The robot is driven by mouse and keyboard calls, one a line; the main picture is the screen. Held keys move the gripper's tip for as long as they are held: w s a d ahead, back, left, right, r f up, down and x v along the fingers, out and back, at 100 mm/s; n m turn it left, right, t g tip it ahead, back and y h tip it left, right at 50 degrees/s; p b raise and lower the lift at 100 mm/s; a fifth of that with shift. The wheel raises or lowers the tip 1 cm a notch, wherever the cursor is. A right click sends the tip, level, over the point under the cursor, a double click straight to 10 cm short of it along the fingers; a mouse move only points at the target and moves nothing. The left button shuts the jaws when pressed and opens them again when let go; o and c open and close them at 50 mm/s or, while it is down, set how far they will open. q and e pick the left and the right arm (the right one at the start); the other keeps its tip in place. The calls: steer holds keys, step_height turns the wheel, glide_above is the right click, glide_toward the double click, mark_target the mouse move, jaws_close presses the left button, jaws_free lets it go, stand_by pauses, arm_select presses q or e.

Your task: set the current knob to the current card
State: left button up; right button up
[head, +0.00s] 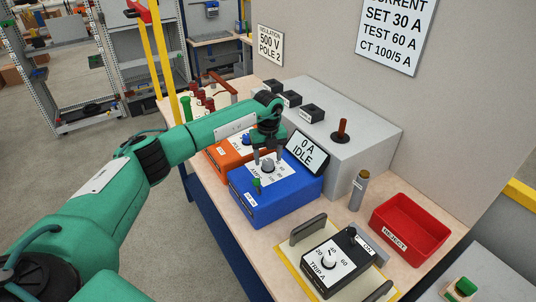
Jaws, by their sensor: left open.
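The current card (394,32) hangs on the grey panel at upper right and reads SET 30 A, TEST 60 A, CT 100/5 A. The blue box (262,208) stands on the bench below my left arm. A grey knob (267,166) sits on its white dial plate, and its display (307,151) reads 0 A IDLE. My left gripper (268,153) is open and points down at this knob, its fingers close about it. Whether they touch it, and the pointer's direction, I cannot tell. My right gripper is not in view.
An orange box (230,151) stands behind the blue box. A black TRIP A box (344,271) with a dial lies in front, near a red tray (411,226). A small cylinder (358,190) stands beside the grey cabinet (345,140).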

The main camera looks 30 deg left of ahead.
arm_select(q)
steer(key=shift+f, duration=0.6)
steer(key=c, duration=1)
